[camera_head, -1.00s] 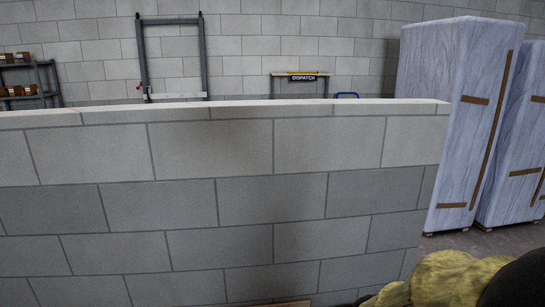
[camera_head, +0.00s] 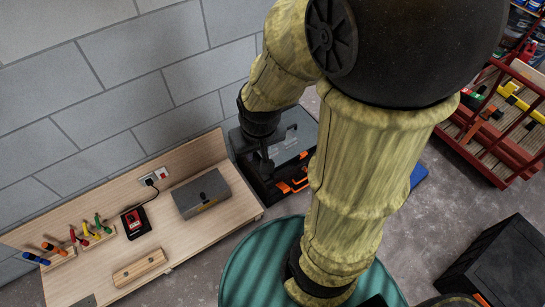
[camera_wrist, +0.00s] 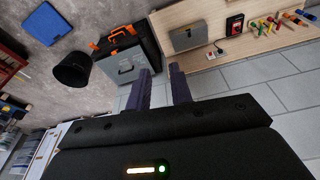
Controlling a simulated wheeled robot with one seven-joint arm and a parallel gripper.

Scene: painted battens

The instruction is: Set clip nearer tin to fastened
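A grey and black case (camera_head: 300,128) stands on the floor beside the bench, partly behind my arm.
The wooden bench (camera_head: 190,240) also carries a red and black charger (camera_head: 135,222), coloured-handled tools and a wooden block (camera_head: 139,268). A block wall (camera_head: 120,90) is behind. A red rack (camera_head: 490,150) and a black box (camera_head: 500,262) stand at right.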

